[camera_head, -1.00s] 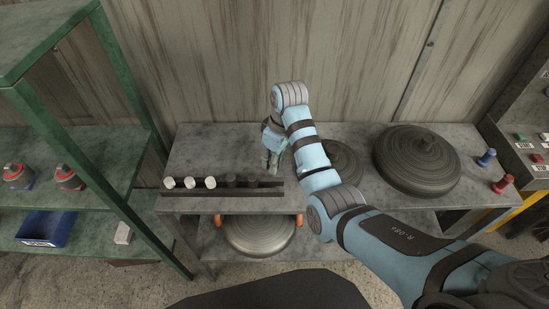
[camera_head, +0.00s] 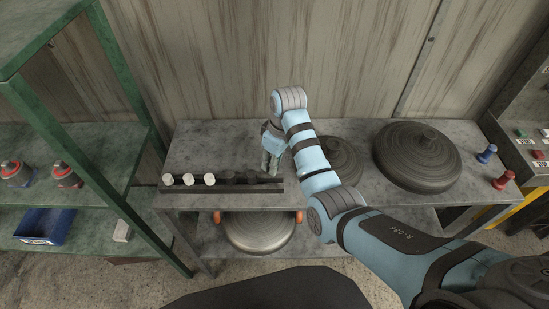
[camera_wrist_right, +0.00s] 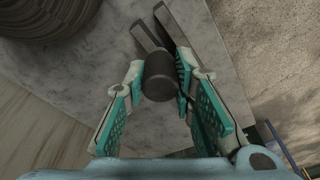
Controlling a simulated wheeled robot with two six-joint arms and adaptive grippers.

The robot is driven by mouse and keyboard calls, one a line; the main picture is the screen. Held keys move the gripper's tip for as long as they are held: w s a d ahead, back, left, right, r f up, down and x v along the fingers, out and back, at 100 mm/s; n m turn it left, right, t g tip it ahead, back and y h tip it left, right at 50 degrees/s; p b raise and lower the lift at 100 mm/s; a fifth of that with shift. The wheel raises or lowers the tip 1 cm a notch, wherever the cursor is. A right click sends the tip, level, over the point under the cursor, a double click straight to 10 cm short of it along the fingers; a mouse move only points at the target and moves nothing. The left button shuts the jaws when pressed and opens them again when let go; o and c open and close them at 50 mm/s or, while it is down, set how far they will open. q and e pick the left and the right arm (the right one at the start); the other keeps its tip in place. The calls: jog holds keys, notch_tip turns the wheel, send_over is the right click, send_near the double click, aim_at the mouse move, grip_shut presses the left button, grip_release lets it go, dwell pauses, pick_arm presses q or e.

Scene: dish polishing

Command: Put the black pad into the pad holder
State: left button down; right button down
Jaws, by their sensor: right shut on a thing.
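The pad holder (camera_head: 215,190) is a long dark rail along the front edge of the grey table. Several white pads stand in its left part, and dark pads (camera_head: 231,178) stand right of them. My right gripper (camera_head: 270,168) is over the holder's right end. In the right wrist view, its teal-lined fingers (camera_wrist_right: 160,82) are shut on the black pad (camera_wrist_right: 159,72), a dark cylinder. The dark bars of the holder (camera_wrist_right: 148,36) show just beyond the pad. I cannot tell whether the pad touches the holder. My left gripper is not in view.
A large dark round lid (camera_head: 418,157) and a smaller one (camera_head: 343,158) stand right of my gripper. A metal dish (camera_head: 259,231) sits on the lower shelf. A green shelf rack (camera_head: 112,190) stands at the left. The tabletop behind the holder is clear.

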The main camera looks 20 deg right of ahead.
jog(key=shift+f+b, duration=1.25)
jog(key=shift+f, duration=1.85)
jog(key=c, duration=1.3)
grip_release()
